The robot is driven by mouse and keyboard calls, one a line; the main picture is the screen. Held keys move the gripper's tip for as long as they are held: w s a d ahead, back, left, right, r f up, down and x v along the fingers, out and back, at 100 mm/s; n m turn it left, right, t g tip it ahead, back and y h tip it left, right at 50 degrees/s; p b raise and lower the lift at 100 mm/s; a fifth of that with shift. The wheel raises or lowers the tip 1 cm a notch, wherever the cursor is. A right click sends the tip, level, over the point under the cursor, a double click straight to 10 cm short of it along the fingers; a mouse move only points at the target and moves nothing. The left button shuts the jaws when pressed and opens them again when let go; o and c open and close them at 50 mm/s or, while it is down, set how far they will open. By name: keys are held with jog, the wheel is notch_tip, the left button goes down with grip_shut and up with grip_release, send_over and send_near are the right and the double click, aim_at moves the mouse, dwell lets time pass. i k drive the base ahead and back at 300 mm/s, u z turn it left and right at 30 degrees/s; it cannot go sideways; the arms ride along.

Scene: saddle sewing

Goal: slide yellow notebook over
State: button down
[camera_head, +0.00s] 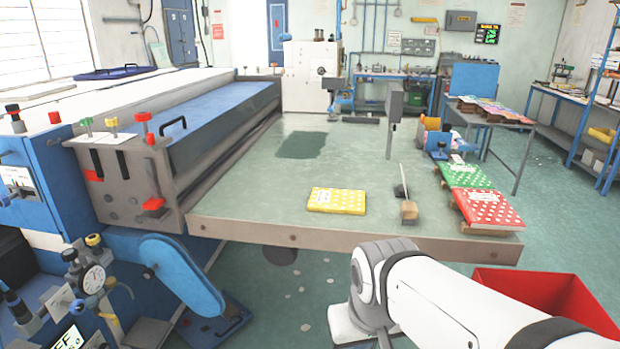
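The yellow notebook (337,201) has white dots and a pale label. It lies flat near the front edge of the grey-green worktable (265,205), around the middle of its width. My white arm comes in from the lower right, in front of the table edge. Its upper joint is to the right of and below the notebook in the picture. My gripper is not visible, and nothing is seen touching the notebook.
A brush-like tool (408,212) lies right of the notebook. A green notebook (467,176) and a red notebook (488,208) lie along the right edge. A grey post (391,140) stands behind. A blue machine (215,105) borders the left; a red bin (545,292) is below.

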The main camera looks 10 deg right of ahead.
aim_at(323, 200)
jog(key=z, duration=0.15)
jog(key=i, duration=1.5)
jog(key=z, duration=0.95)
jog(key=k, duration=0.65)
jog(key=z, duration=0.25)
jog(key=i, duration=0.75)
jog(key=u, duration=0.15)
